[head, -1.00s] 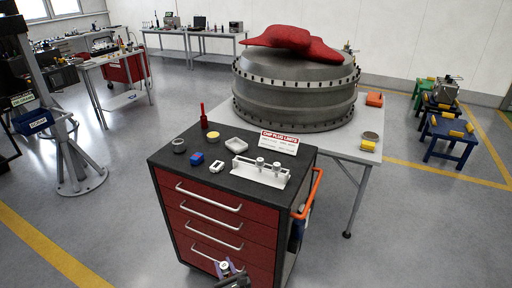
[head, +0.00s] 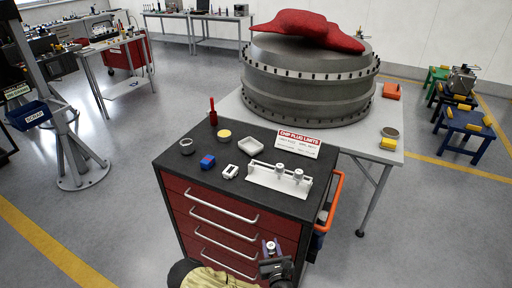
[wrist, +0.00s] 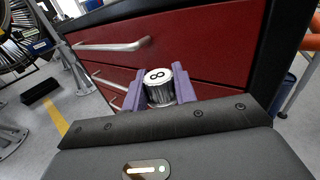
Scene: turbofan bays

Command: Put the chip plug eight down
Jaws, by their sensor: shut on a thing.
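The chip plug eight (wrist: 158,84) is a small silver cylinder with a black 8 on its white top. In the wrist view it stands between the purple fingers of my gripper (wrist: 160,92), which is shut on it. In the head view my gripper (head: 271,250) holds the plug in front of the red drawers, below the cart's top. A white rack (head: 275,182) on the dark cart top (head: 190,172) holds two similar silver plugs (head: 280,169) toward its middle and right. The rack's left part looks empty.
The cart top also bears a chip plug limits card (head: 298,142), a white tray (head: 250,145), a blue item (head: 207,161), a grey ring (head: 187,145), a yellow-topped tin (head: 224,135) and a red tool (head: 213,112). An orange handle (head: 333,200) runs along the cart's right side.

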